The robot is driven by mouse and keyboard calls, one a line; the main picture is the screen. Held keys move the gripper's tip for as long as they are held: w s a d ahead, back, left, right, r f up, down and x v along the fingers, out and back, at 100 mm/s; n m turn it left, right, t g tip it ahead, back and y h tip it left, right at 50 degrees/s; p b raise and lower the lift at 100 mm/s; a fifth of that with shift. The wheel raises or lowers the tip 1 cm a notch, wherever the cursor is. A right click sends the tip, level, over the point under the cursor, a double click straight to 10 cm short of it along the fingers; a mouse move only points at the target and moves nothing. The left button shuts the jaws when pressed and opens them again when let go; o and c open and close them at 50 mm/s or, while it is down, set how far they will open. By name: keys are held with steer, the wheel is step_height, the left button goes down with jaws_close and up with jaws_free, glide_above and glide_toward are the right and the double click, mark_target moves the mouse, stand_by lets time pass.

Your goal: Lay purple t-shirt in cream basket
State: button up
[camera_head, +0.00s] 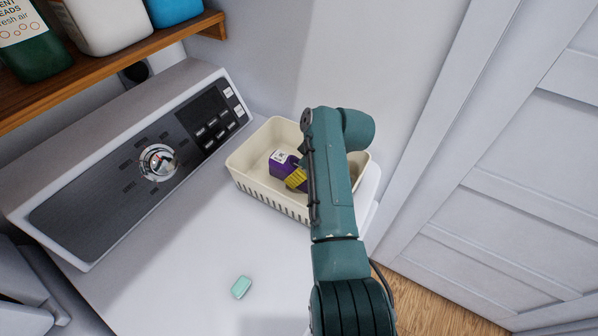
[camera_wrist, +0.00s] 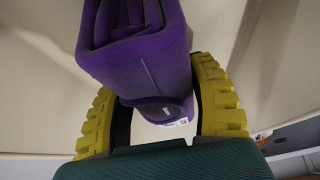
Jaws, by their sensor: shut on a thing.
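The purple t-shirt (camera_head: 284,163) is a folded bundle with a white label, inside the cream basket (camera_head: 258,190) in the head view. In the wrist view the t-shirt (camera_wrist: 140,65) fills the space between the yellow fingers of my gripper (camera_wrist: 160,120), which is shut on it. In the head view one yellow fingertip of my gripper (camera_head: 296,178) shows beside the t-shirt, within the basket. My arm hides the right part of the basket's inside. Whether the t-shirt touches the basket floor cannot be told.
The basket stands on the white machine top (camera_head: 190,240) beside the control panel (camera_head: 150,165). A small mint-green block (camera_head: 241,287) lies in front. A wooden shelf (camera_head: 120,68) with several bottles is at upper left. A white panelled door (camera_head: 510,190) is at right.

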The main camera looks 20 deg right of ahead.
steer(key=shift+f, duration=0.15)
steer(key=o, duration=1.2)
